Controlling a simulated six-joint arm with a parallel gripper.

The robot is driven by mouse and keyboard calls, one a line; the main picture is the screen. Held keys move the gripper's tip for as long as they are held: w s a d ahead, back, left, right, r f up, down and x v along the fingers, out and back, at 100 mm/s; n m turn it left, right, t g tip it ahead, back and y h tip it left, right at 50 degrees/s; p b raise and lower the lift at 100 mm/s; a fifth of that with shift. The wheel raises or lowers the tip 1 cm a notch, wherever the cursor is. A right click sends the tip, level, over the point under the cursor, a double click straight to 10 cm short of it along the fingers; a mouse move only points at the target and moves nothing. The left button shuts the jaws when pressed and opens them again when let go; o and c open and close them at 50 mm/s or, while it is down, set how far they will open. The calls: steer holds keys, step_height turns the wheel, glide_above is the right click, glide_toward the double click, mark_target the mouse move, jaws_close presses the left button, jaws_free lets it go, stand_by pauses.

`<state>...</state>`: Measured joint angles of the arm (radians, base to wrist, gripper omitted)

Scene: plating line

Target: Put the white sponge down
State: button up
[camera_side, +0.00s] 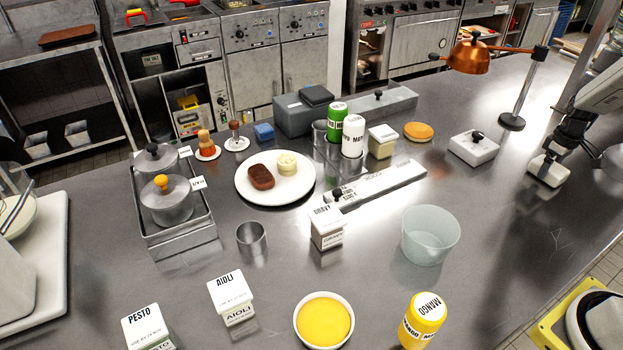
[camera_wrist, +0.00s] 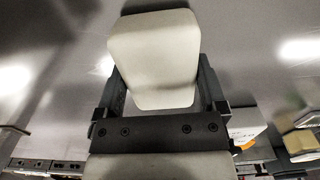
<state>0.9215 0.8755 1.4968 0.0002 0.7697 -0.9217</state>
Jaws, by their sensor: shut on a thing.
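The white sponge (camera_side: 547,171) is at the right side of the steel counter, a pale block with rounded corners. My gripper (camera_side: 553,158) is above it, pointing down, and shut on it. In the wrist view the sponge (camera_wrist: 153,50) sits between the two dark fingers of my gripper (camera_wrist: 158,88) and sticks out past their tips. It is at or very close to the counter top (camera_side: 505,215); I cannot tell whether it touches.
A clear tub (camera_side: 430,237) is further front left. The counter around the sponge is bare. Its edge lies to the right.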

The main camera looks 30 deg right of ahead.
steer(key=shift+f, duration=0.15)
steer(key=o, duration=0.9)
steer(key=shift+r, duration=0.2)
step_height(320, 180, up, 12)
stand_by(0.6)
